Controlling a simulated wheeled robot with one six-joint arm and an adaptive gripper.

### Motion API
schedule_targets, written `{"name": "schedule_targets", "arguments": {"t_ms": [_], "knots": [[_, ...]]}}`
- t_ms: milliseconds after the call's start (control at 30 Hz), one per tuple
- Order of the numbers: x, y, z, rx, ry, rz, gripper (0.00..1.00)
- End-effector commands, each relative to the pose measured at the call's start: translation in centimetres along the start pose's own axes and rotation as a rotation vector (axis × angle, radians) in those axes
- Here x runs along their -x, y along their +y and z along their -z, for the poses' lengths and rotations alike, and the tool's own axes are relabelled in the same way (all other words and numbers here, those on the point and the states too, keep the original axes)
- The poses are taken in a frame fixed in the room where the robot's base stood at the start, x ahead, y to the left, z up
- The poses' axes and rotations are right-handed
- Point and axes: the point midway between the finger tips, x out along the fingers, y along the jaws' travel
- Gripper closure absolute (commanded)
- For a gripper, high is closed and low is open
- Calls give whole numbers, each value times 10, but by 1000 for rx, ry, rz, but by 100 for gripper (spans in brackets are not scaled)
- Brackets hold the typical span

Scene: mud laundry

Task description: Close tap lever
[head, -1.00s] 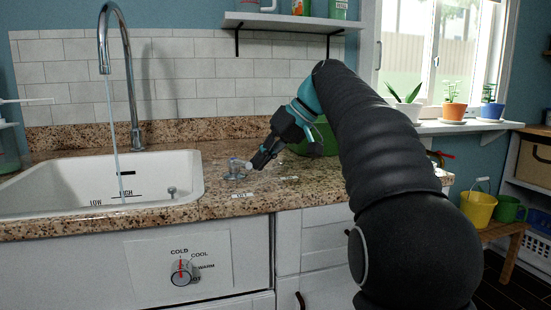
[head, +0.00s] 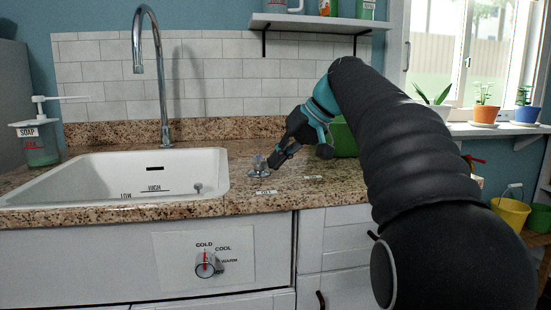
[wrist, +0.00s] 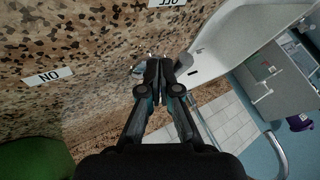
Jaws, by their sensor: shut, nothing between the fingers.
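The tap lever (head: 258,166) is a small clear and metal fitting on the granite counter, right of the sink. My gripper (head: 275,164) is shut and empty, with its tips low beside the lever's right side; I cannot tell whether they touch. In the wrist view my gripper (wrist: 157,63) points at the lever, which is mostly hidden behind the fingers. An OFF label (head: 265,192) lies in front of the lever and an ON label (head: 313,177) lies to its right. The tall curved tap (head: 163,80) shows no water stream.
The white sink (head: 215,185) is left of the lever. A soap bottle (head: 40,150) stands at the far left. A temperature dial (head: 207,264) is on the cabinet front. Counter around the labels is clear.

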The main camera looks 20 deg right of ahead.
Motion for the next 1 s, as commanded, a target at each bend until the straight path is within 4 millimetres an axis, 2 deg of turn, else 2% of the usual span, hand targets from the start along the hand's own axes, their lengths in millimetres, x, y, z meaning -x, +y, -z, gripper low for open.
{"name": "schedule_targets", "arguments": {"t_ms": [300,567,800,1000], "knots": [[0,2,0,3,-3,2,100],[12,32,-5,6,-7,5,100],[64,28,-6,11,-3,5,100],[95,27,-8,11,-5,5,100]]}}
